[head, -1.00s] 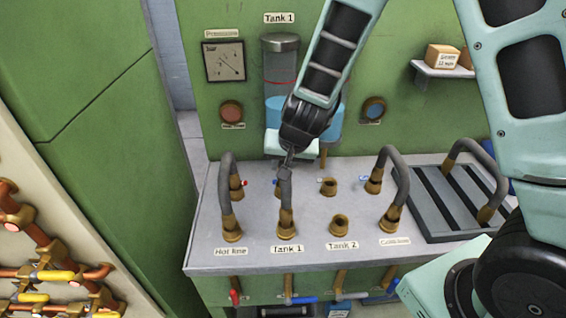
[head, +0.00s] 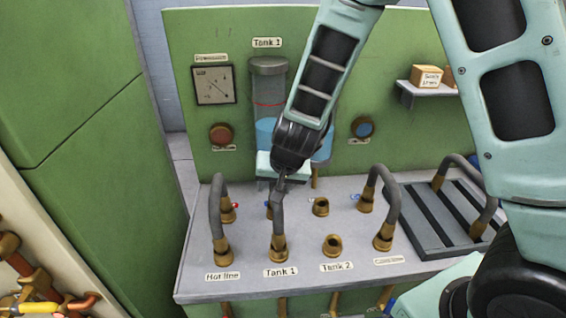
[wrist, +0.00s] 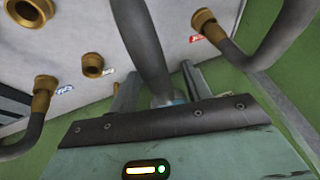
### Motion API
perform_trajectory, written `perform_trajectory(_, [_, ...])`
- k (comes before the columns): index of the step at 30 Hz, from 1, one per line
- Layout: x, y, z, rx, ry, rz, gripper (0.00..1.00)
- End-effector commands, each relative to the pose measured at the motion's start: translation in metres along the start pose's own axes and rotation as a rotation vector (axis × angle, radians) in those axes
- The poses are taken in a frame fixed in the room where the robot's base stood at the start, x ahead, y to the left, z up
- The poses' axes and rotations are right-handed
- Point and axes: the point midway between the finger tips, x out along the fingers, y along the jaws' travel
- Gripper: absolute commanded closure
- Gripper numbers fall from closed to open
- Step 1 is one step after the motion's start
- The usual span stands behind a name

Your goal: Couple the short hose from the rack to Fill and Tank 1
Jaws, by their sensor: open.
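A grey hose with brass ends (head: 278,215) arches up from the port labelled Tank 1. Its far end is hidden behind my gripper (head: 281,180) in the head view. My gripper is open at the top of this hose. In the wrist view the hose (wrist: 143,45) runs between the two fingers (wrist: 160,92); I cannot tell whether they touch it. Another grey hose (head: 480,180) arches over the slatted rack (head: 425,225) at the right. The Tank 1 gauge glass (head: 268,85) holds blue liquid. I cannot read a Fill label.
Similar hoses stand at Hot line (head: 215,200) and Cold line (head: 390,185), close on either side. Two bare brass ports (head: 332,245) stand between Tank 1 and Cold line. A green panel with a gauge (head: 214,85) and a shelf (head: 425,90) rises behind.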

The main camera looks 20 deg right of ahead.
Motion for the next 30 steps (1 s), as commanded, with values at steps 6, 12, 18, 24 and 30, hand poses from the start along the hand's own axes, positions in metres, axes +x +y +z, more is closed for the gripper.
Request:
perform_trajectory(6, [-0.054,-0.003,-0.002,-0.003,0.002,-0.004,0.51])
perform_trajectory(12, [-0.101,-0.003,-0.003,-0.004,0.002,-0.003,0.51])
perform_trajectory(18, [-0.138,-0.002,-0.002,-0.001,0.000,-0.003,0.51])
perform_trajectory(24, [-0.157,-0.001,-0.001,0.000,0.001,-0.002,0.51])
perform_trajectory(30, [-0.161,0.000,0.000,0.000,0.000,-0.002,0.51])
